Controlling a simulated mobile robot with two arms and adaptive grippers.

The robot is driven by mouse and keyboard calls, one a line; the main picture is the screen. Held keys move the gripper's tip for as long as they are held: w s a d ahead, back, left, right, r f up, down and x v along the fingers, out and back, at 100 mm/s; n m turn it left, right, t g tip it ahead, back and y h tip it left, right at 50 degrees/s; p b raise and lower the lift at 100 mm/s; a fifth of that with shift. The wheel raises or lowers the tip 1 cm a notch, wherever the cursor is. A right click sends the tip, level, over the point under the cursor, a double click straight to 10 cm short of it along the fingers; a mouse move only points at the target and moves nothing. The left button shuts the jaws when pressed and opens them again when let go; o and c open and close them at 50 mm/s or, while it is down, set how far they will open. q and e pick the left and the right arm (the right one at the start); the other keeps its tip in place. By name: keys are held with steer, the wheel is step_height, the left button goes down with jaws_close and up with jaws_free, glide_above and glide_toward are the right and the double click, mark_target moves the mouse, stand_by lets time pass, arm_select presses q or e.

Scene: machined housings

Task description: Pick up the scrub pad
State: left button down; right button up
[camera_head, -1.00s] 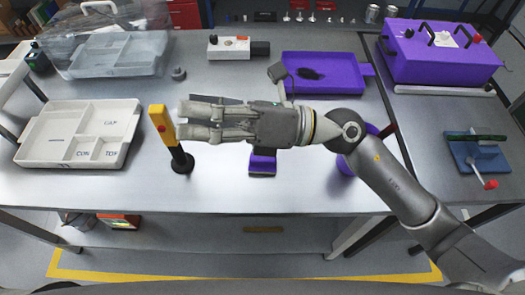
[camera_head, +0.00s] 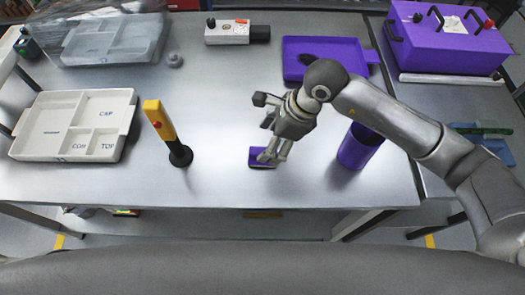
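The scrub pad, which I take to be the small purple and dark block (camera_head: 256,154), lies flat on the metal table near its front edge. My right gripper (camera_head: 272,156) points down at the pad, its fingers at the pad's right part and covering some of it. The fingers look apart; whether they touch the pad is hard to tell. The pad still rests on the table. My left gripper is not in view.
A purple cup (camera_head: 358,148) stands right of the gripper. A yellow and black upright tool (camera_head: 160,125) stands to the left, beside a white compartment tray (camera_head: 38,150). Behind are a purple tray (camera_head: 300,45), a white box (camera_head: 226,33) and a purple case (camera_head: 440,45).

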mark_target(254, 151)
steer(key=x, duration=0.1)
steer(key=p+x, duration=0.1)
steer(key=x, duration=0.1)
steer(key=p+x, duration=0.1)
steer(key=shift+s+f, duration=0.25)
steer(key=shift+f, duration=0.1)
steer(key=shift+a+f, duration=0.25)
steer(key=shift+f, duration=0.3)
steer(key=c, duration=1.1)
